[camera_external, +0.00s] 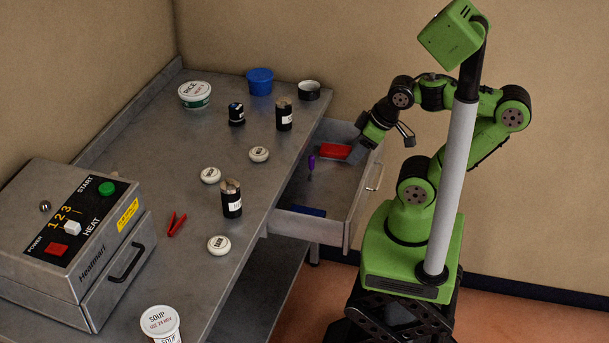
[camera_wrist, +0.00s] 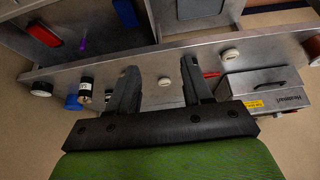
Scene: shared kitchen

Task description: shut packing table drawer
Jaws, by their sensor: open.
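The packing table drawer (camera_external: 336,183) is pulled out from the right side of the grey metal table (camera_external: 190,155). Its front panel with a bar handle (camera_external: 375,178) faces right, towards my base. Inside lie a red item (camera_external: 336,152), a purple item (camera_external: 311,166) and a blue item (camera_external: 308,211). My gripper (camera_external: 383,147) is open and empty, around the far end of the drawer front; whether it touches the drawer cannot be told. In the wrist view the open fingers (camera_wrist: 159,70) show against the table, with the drawer interior (camera_wrist: 95,18) at the upper left.
On the table stand a heating machine (camera_external: 75,240), a rice tub (camera_external: 195,94), a blue tub (camera_external: 260,81), a soup tub (camera_external: 161,325), dark jars (camera_external: 231,199), white lids and a red clip (camera_external: 176,224). Walls stand behind.

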